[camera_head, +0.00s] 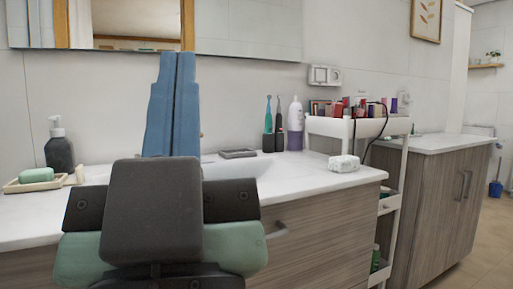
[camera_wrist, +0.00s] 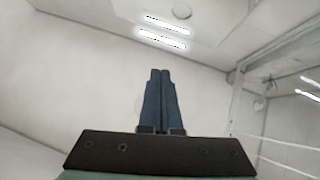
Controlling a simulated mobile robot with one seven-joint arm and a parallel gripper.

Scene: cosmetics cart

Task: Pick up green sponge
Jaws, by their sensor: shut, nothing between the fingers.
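A green sponge (camera_head: 37,174) lies on a shallow beige tray (camera_head: 14,187) at the left end of the white counter in the head view. My gripper (camera_head: 176,56) points upward in front of the counter, its two blue fingers together with nothing between them. It is to the right of the sponge and well apart from it. In the wrist view my gripper (camera_wrist: 161,72) shows the same closed fingers against the wall and ceiling. The sponge is not in the wrist view.
A dark soap bottle (camera_head: 59,150) stands behind the tray. My arm hides part of the sink (camera_head: 235,165). A loaded white cart (camera_head: 345,128) is beside the counter.

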